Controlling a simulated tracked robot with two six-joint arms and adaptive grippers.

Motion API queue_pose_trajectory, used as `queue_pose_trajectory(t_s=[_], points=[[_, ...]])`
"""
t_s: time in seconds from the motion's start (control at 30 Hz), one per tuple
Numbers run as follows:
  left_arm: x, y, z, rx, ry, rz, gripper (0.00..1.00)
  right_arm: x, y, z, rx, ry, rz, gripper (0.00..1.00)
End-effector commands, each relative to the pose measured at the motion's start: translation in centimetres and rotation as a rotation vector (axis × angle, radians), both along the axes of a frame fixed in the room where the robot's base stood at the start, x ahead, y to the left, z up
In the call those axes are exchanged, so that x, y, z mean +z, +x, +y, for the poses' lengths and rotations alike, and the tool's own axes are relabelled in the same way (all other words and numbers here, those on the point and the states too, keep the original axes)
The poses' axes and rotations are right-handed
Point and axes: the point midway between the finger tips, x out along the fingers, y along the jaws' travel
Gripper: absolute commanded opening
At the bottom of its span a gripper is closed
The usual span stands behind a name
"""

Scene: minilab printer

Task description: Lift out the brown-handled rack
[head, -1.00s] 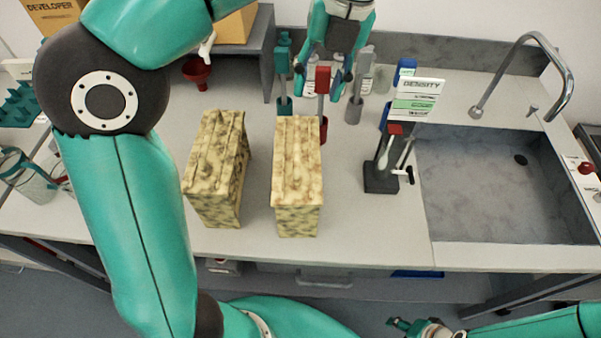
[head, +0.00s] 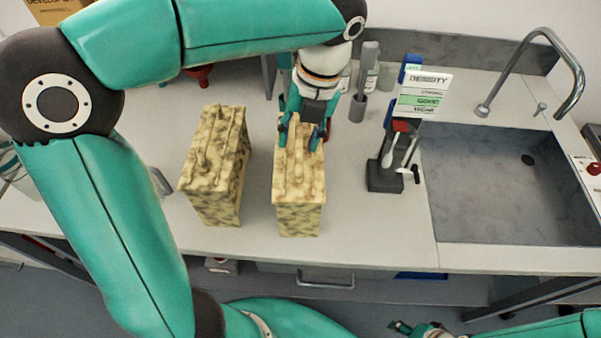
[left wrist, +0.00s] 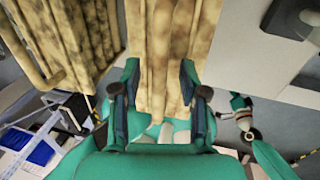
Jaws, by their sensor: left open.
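Two mottled tan-and-brown box-like blocks stand on the bench in the head view, a left block (head: 216,170) and a right block (head: 298,190). Each has raised ridges and a bar along its top. I cannot pick out a separate brown handle. My left gripper (head: 302,138) is open over the back end of the right block's top. In the left wrist view, the open left gripper (left wrist: 159,78) has a finger on each side of the right block's top (left wrist: 165,40); contact is unclear. My right gripper (head: 418,327) is low at the bottom edge, its jaws unclear.
A black stand (head: 385,176) with a density sign (head: 425,90) is right of the blocks, beside the sink (head: 500,190). A grey-handled tool (head: 362,80) stands behind. The bench front right of the right block is clear.

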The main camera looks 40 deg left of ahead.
Motion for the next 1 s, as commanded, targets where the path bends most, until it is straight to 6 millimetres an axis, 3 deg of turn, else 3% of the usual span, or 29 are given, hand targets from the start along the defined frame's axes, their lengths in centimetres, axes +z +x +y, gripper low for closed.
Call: queue_pose_trajectory(t_s=[0.23, 0.5, 1.0], points=[[-0.23, -0.03, 0.05, 0.001, -0.001, -0.001, 0.43, -0.01, 0.0, -0.01, 0.0, 0.0, 0.0, 0.5], [-0.22, -0.03, 0.03, 0.001, -0.001, -0.001, 0.0, -0.01, 0.01, -0.01, 0.0, 0.0, 0.0, 0.5], [-0.05, 0.04, 0.0, 0.0, -0.001, -0.004, 0.0, 0.03, 0.0, 0.0, 0.0, 0.0, 0.0, 0.5]])
